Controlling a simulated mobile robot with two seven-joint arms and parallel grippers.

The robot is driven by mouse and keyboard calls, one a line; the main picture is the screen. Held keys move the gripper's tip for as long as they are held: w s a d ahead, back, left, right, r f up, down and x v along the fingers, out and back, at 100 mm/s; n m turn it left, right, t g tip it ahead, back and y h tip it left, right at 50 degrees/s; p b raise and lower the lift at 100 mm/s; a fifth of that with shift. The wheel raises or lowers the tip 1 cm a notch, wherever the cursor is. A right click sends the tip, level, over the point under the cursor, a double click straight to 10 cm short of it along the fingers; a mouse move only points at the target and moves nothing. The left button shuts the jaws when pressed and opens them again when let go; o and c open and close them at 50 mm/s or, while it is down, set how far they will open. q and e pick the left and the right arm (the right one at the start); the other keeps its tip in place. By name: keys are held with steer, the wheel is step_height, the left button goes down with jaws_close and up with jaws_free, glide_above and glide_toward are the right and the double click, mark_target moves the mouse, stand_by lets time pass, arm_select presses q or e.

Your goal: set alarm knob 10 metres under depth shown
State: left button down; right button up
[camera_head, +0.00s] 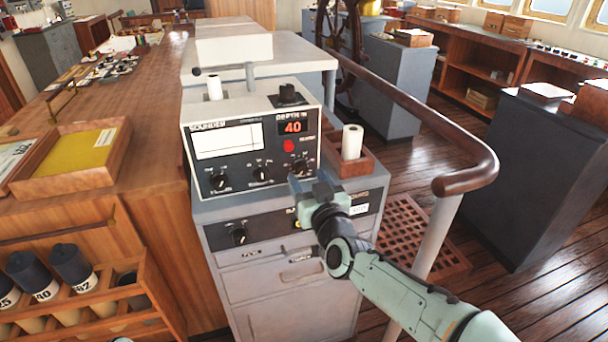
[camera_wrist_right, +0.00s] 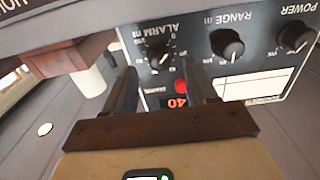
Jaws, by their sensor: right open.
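The sounder (camera_head: 252,150) is a black-faced unit on the grey cabinet, with a white chart window. Its red depth display (camera_head: 293,127) reads 40 and also shows in the right wrist view (camera_wrist_right: 175,102). The black alarm knob (camera_wrist_right: 158,54) appears upside down in the right wrist view, with a numbered dial around it; its exact setting is too small to tell. In the head view the knob (camera_head: 299,165) is partly covered by my right gripper (camera_head: 308,185). My right gripper is open and empty, its fingers on either side of the knob and apart from it. My left gripper is out of view.
The range knob (camera_wrist_right: 227,44) and power knob (camera_wrist_right: 295,36) sit beside the alarm knob. A red button (camera_head: 289,146) is above it. A wooden holder (camera_head: 356,162) with a white roll stands right of the sounder. A wooden handrail (camera_head: 440,130) runs past my right arm.

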mark_target(303, 171)
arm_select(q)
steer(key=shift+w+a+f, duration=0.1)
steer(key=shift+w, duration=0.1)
arm_select(e)
steer(key=shift+x, duration=1.75)
steer(key=shift+c, duration=0.3)
steer(key=c, duration=1)
